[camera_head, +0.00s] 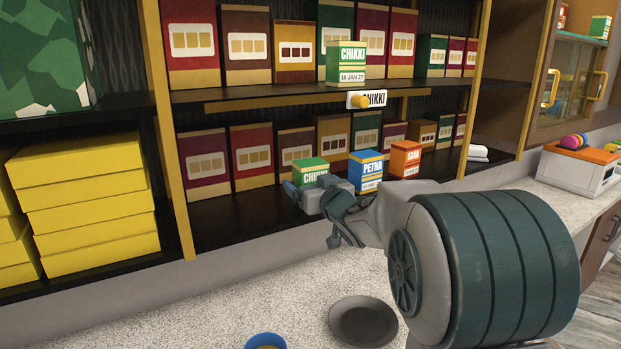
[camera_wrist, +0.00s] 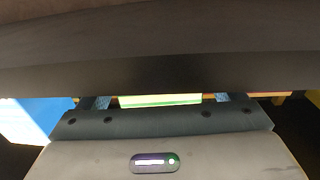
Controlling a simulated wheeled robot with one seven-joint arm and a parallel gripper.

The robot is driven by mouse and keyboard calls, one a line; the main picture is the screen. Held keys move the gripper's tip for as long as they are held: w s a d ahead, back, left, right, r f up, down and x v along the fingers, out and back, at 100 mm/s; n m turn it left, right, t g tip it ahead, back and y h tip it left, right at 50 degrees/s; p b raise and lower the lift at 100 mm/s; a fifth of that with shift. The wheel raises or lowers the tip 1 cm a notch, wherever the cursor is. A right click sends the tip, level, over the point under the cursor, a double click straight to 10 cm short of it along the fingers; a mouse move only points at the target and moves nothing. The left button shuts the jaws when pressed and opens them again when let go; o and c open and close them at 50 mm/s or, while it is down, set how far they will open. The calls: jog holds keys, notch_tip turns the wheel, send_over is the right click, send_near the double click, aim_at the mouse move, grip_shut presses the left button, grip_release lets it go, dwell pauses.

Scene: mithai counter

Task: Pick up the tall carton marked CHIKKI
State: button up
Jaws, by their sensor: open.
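A green and cream carton marked CHIKKI (camera_head: 310,172) stands on the lower shelf; its lower part is hidden behind my gripper. My gripper (camera_head: 316,194) is open right at its front. In the wrist view a green and cream strip of a carton (camera_wrist: 160,100) shows between the two fingers (camera_wrist: 160,103); I cannot tell whether they touch it. A second green carton marked CHIKKI (camera_head: 346,64), dated 19 JAN 27, stands on the upper shelf above a CHIKKI shelf label (camera_head: 374,99). The lower one's full height is hidden.
A blue PETHA carton (camera_head: 366,171) stands close right of the lower CHIKKI carton, and an orange carton (camera_head: 405,160) beyond it. Several larger boxes stand behind. The upper shelf board (camera_head: 290,94) overhangs. A dark round dish (camera_head: 363,322) and blue bowl (camera_head: 265,341) are on the counter.

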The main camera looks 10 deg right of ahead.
jog(key=shift+w, duration=0.15)
jog(key=c, duration=1.2)
